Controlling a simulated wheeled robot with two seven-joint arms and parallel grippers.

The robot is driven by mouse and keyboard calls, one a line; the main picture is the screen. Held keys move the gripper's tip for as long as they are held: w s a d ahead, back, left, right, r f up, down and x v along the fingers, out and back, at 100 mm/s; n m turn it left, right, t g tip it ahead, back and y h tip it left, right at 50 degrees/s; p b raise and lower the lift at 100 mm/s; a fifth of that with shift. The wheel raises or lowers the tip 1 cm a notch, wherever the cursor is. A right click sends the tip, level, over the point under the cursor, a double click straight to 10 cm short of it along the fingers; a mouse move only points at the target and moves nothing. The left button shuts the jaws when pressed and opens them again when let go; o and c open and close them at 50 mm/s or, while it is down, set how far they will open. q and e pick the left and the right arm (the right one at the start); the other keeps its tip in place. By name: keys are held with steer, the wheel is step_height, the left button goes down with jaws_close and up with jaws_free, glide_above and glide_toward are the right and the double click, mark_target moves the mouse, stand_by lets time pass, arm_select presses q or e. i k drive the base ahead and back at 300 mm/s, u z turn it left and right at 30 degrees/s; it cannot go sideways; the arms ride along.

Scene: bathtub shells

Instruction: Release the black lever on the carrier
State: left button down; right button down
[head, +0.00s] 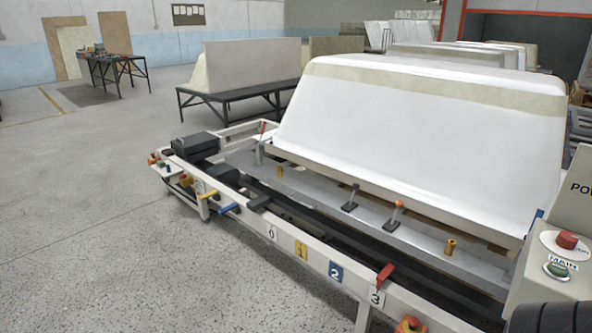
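The carrier (285,178) is a long grey metal plate on the pale frame, in front of a white bathtub shell (420,130). A small upright lever with a black knob (351,196) stands on it near the middle, on a black base. To its right stands a similar lever with an orange-red knob (396,214). A red-tipped lever (261,140) stands upright at the carrier's far left end. Neither of my grippers can be made out in the head view.
The front rail carries plates marked 0, 1 (301,250), 2 and 3, a black handle (259,203) and a red handle (384,275). A control box (548,255) with red and green buttons stands at right. The floor (110,220) at left is clear.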

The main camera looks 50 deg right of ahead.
mark_target(356, 186)
steer(key=z, duration=0.35)
steer(key=i, duration=2.15)
steer(key=z, duration=1.9)
steer(key=i, duration=1.05)
steer(key=z, duration=0.75)
